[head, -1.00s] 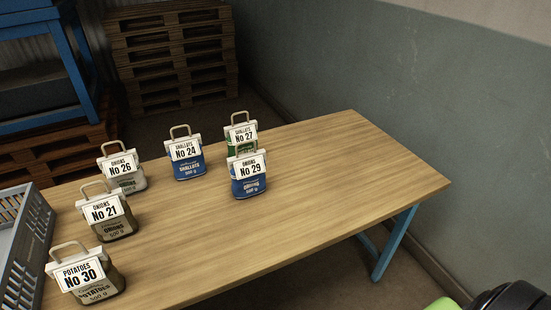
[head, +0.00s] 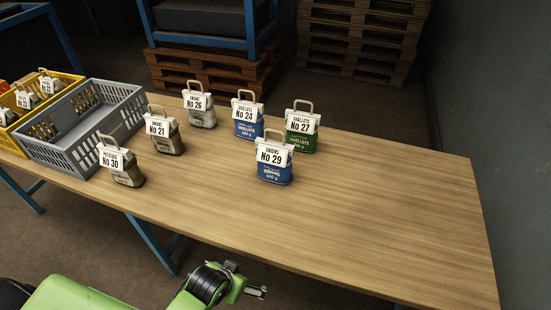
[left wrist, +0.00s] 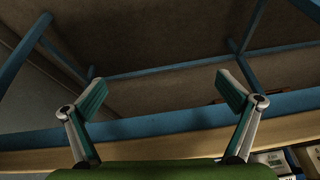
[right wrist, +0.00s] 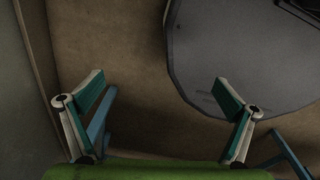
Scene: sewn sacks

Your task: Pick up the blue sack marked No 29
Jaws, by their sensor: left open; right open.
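The blue sack marked No 29 (head: 275,173) stands upright on the wooden table, its beige handle up and its white label facing me. It is the frontmost of the right-hand sacks. My left gripper (head: 258,292) is low in front of the table, well short of the sack; in the left wrist view its fingers (left wrist: 162,95) are open and empty. Sacks show at that view's lower right, too cut off to identify. My right gripper (right wrist: 162,95) is open and empty over bare floor, outside the head view.
Blue sack No 24 (head: 247,128) and green No 27 (head: 302,143) stand behind No 29. No 26 (head: 201,117), No 21 (head: 167,142) and No 30 (head: 128,177) stand left. A grey crate (head: 80,153) and yellow crate (head: 12,143) are farther left. The table's right part is clear.

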